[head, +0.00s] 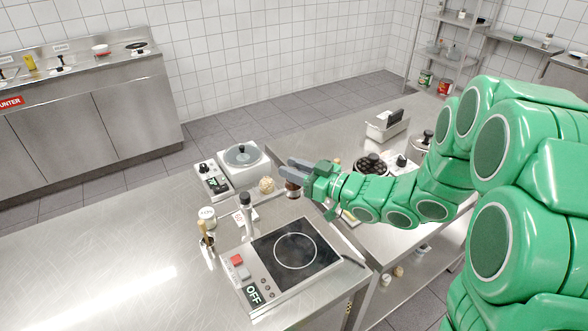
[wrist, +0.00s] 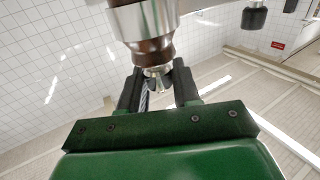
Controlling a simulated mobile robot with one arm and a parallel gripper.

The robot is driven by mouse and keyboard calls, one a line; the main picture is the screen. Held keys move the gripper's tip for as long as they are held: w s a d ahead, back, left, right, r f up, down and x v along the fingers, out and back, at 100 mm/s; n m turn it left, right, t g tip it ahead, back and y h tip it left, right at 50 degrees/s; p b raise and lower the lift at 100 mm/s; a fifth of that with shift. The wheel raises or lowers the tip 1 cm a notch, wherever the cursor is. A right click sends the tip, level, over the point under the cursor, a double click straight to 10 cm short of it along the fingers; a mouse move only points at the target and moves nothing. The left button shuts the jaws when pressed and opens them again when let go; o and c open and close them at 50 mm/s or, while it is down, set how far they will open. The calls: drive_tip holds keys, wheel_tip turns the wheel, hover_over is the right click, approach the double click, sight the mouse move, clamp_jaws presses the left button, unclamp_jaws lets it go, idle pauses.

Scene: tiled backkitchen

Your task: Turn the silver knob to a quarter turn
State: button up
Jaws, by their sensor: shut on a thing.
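The silver knob (wrist: 157,71) sits at the end of a dark brown body with silver bands (wrist: 150,45) in the wrist view, which looks upside down. My gripper (wrist: 158,80) has one finger on each side of the knob and is shut on it. There the fingers hide the knob. The knob's exact turn angle cannot be told.
A black hotplate (head: 322,262) with red and white buttons and an OFF label stands in front. A silver shaker with a dark cap (head: 246,203) is to the left of the brown body. A white device with a disc (head: 243,157) stands behind. The counter at left (head: 110,250) is clear.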

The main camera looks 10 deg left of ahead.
idle(0.3)
drive_tip(key=o, duration=0.9)
drive_tip(key=shift+o, duration=0.2)
drive_tip(key=shift+d, duration=0.1)
drive_tip(key=v, duration=0.7)
drive_tip(key=shift+s+d, duration=0.15)
drive_tip(key=shift+d, duration=0.15)
